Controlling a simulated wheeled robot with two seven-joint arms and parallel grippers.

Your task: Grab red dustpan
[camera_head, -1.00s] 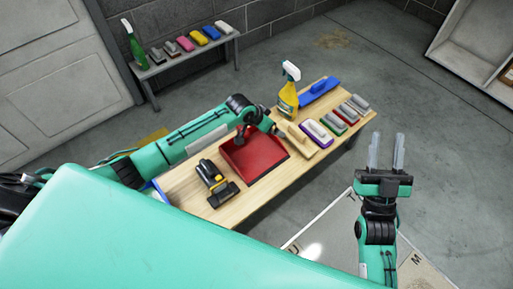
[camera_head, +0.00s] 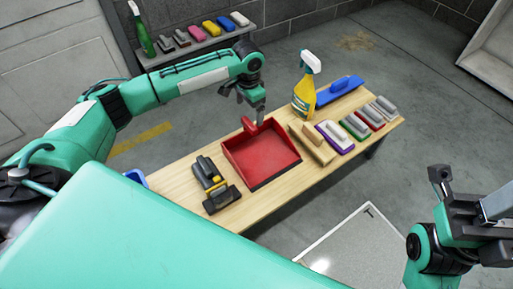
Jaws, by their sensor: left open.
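The red dustpan (camera_head: 265,160) lies on the wooden table with its dark front lip toward the lower right. Its short handle is at the back edge. My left gripper (camera_head: 256,111) points down right at the handle, with its jaws open. I cannot tell whether the fingers touch the handle. My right gripper (camera_head: 497,207) is at the right edge of the picture, away from the table and partly cut off.
On the wooden table (camera_head: 182,194) are a black and yellow tool (camera_head: 215,184), a yellow spray bottle (camera_head: 304,96), a blue float (camera_head: 340,90) and several brushes or pads right of the dustpan. A bench with sponges and a green bottle (camera_head: 139,30) stands behind.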

